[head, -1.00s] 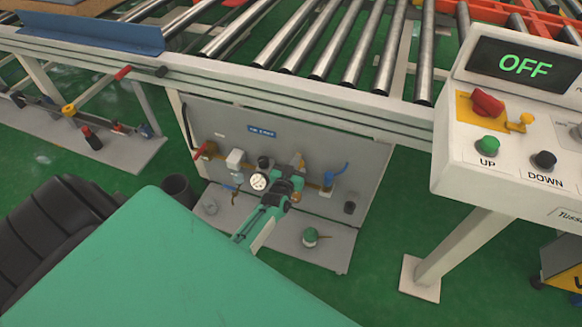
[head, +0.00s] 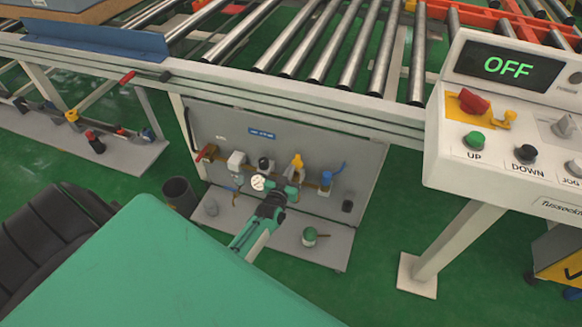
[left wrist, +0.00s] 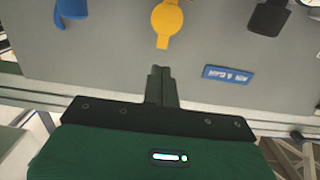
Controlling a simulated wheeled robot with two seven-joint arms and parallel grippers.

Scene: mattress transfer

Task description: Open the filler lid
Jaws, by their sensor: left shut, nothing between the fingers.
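A yellow lid-like part with a narrow tab (head: 297,162) sits on the fittings of the grey panel; I take it for the filler lid. In the left wrist view this yellow part (left wrist: 168,18) is at the top, its tab pointing down toward my fingers. My left gripper (head: 290,186) is shut and empty, in front of the panel and just below the yellow part in the head view. In the left wrist view the closed fingers (left wrist: 160,72) are apart from the tab. The lower fittings are partly hidden behind the gripper. My right gripper is not in view.
A pressure gauge (head: 258,182) and a blue-handled valve (head: 327,179) flank the gripper. A green-topped pot (head: 309,236) stands on the grey base plate (head: 325,255). The roller conveyor frame (head: 300,92) runs above; a control console (head: 500,130) is at the right.

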